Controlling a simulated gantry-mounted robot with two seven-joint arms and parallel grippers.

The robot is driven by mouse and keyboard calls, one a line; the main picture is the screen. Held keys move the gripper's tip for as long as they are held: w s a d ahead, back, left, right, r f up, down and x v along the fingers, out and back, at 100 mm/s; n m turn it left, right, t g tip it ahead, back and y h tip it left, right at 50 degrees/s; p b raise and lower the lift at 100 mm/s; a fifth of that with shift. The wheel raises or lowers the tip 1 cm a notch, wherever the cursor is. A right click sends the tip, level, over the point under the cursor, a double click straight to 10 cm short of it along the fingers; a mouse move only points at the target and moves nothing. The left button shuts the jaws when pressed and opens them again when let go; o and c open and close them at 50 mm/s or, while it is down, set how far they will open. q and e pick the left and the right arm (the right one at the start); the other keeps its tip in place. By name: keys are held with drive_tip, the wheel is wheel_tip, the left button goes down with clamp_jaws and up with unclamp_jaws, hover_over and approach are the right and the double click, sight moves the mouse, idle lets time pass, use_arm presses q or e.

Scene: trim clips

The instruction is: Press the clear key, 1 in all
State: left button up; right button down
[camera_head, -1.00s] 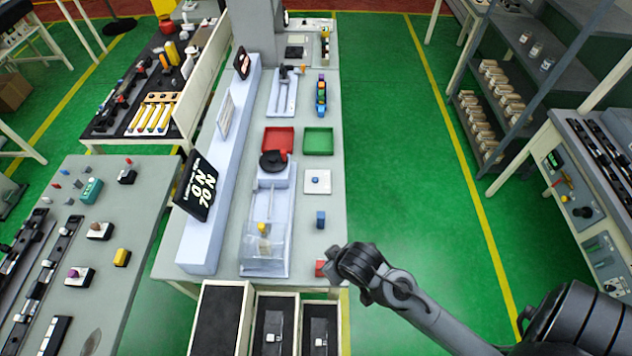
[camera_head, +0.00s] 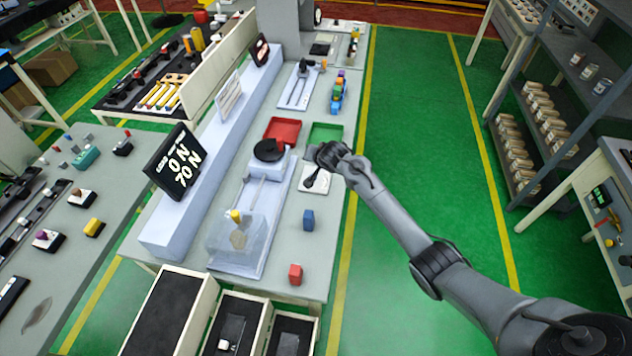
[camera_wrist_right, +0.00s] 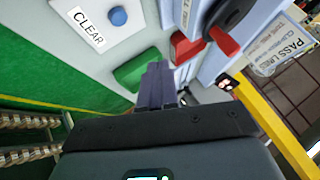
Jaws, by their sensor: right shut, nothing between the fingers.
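The clear key is a round blue button (camera_wrist_right: 118,16) on a white plate (camera_wrist_right: 137,12). A label reading CLEAR (camera_wrist_right: 84,28) is beside it in the right wrist view. My left gripper is out of view.
A green tray (camera_head: 326,131) and a red tray (camera_head: 283,129) lie just behind the plate. A fixture with a clear cover (camera_head: 240,235) stands to the left. A blue block (camera_head: 308,220) and a red block (camera_head: 295,274) sit nearer the front. The floor aisle right is free.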

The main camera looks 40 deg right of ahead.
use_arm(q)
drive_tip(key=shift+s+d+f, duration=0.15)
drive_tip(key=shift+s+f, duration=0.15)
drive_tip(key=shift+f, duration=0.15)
use_arm(e)
drive_tip(key=shift+w+d+r+m, duration=0.2)
drive_tip(key=shift+w+d+m, duration=0.2)
drive_tip(key=shift+w+d, duration=0.45)
use_arm(q)
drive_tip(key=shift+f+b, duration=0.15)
drive_tip(key=shift+b, duration=0.2)
use_arm(e)
drive_tip(key=shift+s+f, duration=0.1)
drive_tip(key=shift+f, duration=0.05)
use_arm(q)
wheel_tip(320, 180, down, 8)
drive_tip(key=b, duration=0.7)
drive_tip(key=shift+b, duration=0.4)
use_arm(e)
wheel_tip(320, 180, down, 7)
drive_tip(key=shift+r, duration=0.2)
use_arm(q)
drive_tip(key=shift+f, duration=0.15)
use_arm(e)
drive_tip(key=shift+f, duration=0.95)
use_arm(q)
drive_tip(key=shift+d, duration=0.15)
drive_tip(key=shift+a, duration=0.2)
